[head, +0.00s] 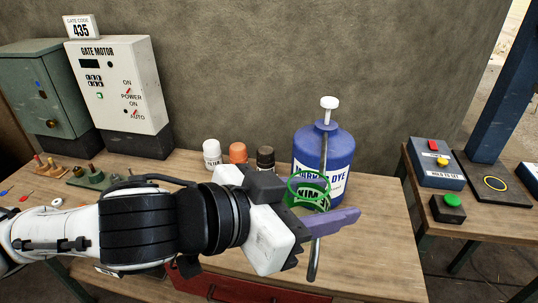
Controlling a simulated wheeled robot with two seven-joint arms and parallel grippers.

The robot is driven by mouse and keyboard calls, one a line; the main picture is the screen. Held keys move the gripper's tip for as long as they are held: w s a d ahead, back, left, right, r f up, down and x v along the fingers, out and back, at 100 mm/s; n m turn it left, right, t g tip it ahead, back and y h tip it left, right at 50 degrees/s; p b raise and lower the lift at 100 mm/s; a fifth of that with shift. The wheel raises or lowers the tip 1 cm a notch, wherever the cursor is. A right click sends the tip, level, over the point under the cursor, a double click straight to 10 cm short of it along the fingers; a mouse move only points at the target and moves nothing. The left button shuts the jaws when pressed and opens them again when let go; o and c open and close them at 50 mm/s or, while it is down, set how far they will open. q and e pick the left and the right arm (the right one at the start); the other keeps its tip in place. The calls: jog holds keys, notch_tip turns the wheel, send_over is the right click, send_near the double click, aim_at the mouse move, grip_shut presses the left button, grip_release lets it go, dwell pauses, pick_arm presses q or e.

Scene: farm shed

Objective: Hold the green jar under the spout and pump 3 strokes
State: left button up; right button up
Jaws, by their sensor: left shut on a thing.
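A blue dye bottle (339,147) stands upright on the bench, with a white pump head (329,103) on top. A thin grey tube runs down its front. The green jar (309,180) shows as a green ring and a partly hidden body in front of the bottle, close to the tube. My left gripper (304,214) is shut on the green jar, and hides its lower part. A purple bar (340,219) crosses in front at the gripper. I cannot tell whether the tube's end is over the jar's mouth. My right gripper is not in view.
White (212,155), orange (238,154) and dark (265,159) capped bottles stand behind my left arm. A gate motor box (122,80) is at the back left. A side table with a button box (437,164) and a green button (452,201) stands right. The bench (385,240) is clear at right.

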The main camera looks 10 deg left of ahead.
pick_arm(q)
jog(key=s+d+f+m+g+h, duration=0.35)
jog(key=s+d+f, duration=0.2)
jog(key=s, duration=0.25)
jog(key=s+a+f+y, duration=0.1)
jog(key=s+f, duration=0.2)
jog(key=f, duration=0.4)
jog(key=s+a+f, duration=0.2)
jog(key=f, duration=0.6)
jog(key=w, duration=0.9)
jog(key=shift+w+n+t, duration=0.35)
jog(key=shift+t, duration=0.1)
jog(key=shift+d, duration=0.1)
